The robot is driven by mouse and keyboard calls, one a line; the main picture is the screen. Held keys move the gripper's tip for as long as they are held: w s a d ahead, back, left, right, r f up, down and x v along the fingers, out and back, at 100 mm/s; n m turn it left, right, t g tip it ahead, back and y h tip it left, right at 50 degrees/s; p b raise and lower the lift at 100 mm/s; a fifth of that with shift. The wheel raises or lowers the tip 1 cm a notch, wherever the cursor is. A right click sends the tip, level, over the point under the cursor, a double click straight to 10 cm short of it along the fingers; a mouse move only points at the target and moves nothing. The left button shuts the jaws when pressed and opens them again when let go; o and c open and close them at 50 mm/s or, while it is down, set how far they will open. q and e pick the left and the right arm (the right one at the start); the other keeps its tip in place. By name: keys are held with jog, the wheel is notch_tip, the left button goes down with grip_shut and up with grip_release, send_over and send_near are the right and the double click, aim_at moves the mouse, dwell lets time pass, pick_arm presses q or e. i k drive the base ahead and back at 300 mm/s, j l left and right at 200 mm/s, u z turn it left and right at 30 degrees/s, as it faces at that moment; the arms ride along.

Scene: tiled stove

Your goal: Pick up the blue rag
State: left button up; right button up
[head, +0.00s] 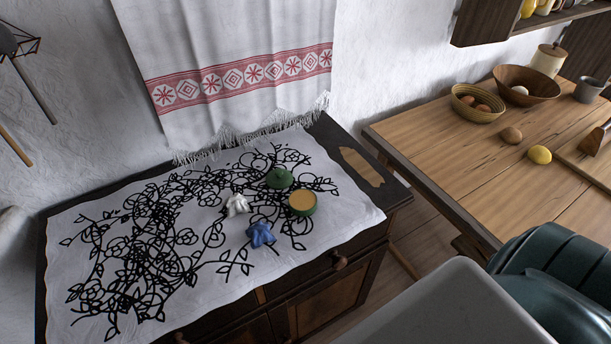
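The blue rag (260,234) lies crumpled in a small heap on the white cloth with black rose outlines (110,240). This cloth covers the top of a dark wooden cabinet (325,286). A white crumpled rag (236,205) lies just behind and left of the blue one, with a small gap between them. A green round tin with a tan top (302,202) stands to the right of the blue rag, and a green lid (279,178) lies behind it. Neither of my grippers shows in the head view.
A white towel with a red band (230,80) hangs on the wall behind the cabinet. A wooden table (440,140) at the right holds bowls, a lemon (539,155) and a potato. The cloth left of the rags is clear.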

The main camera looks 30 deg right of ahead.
aim_at(258, 233)
jog(key=k+l+u, duration=0.35)
jog(key=k, duration=0.15)
jog(key=k+u, duration=0.35)
jog(key=k, duration=0.2)
jog(key=k+u, duration=0.3)
jog(key=k, duration=0.25)
jog(key=i, duration=0.5)
